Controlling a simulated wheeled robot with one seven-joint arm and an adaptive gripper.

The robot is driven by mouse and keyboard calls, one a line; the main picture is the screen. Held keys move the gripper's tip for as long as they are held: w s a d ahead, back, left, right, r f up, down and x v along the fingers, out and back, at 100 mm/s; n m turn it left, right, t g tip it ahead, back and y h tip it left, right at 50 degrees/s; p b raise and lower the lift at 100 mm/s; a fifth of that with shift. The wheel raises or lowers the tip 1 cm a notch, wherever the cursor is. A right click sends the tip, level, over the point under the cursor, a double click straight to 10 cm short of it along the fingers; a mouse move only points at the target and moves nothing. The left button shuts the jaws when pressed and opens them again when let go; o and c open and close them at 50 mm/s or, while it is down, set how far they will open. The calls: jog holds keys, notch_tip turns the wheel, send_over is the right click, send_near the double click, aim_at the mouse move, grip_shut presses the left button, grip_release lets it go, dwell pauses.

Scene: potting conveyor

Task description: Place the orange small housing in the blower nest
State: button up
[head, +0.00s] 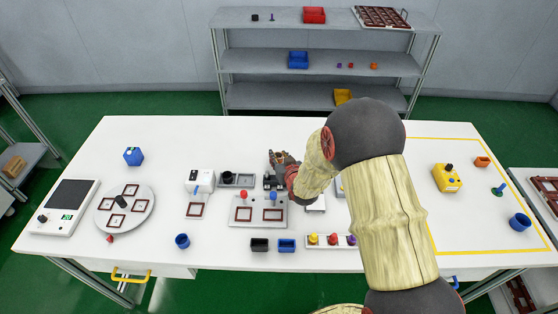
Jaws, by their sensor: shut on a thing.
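My gripper (281,161) is over the middle of the white table, at the back of the work area. It is shut on a small orange-brown thing, apparently the orange small housing (281,155), which is largely hidden by the fingers. Just below it in the picture stands a small black fixture (272,182); whether the gripper or held piece touches it I cannot tell. I cannot tell for certain which fixture is the blower nest. A white machine with a blue nozzle (198,181) stands to the left, with a brown-framed square (195,210) in front.
A grey plate (240,213) with red and blue knobs lies in front of the fixture. Black (260,245) and blue (287,245) bins stand near the front edge. A round turntable (125,222) is at left. An orange block (482,161) lies in the yellow-outlined area.

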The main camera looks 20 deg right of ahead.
jog(key=shift+f, duration=0.45)
jog(key=shift+f, duration=0.15)
jog(key=o, duration=0.8)
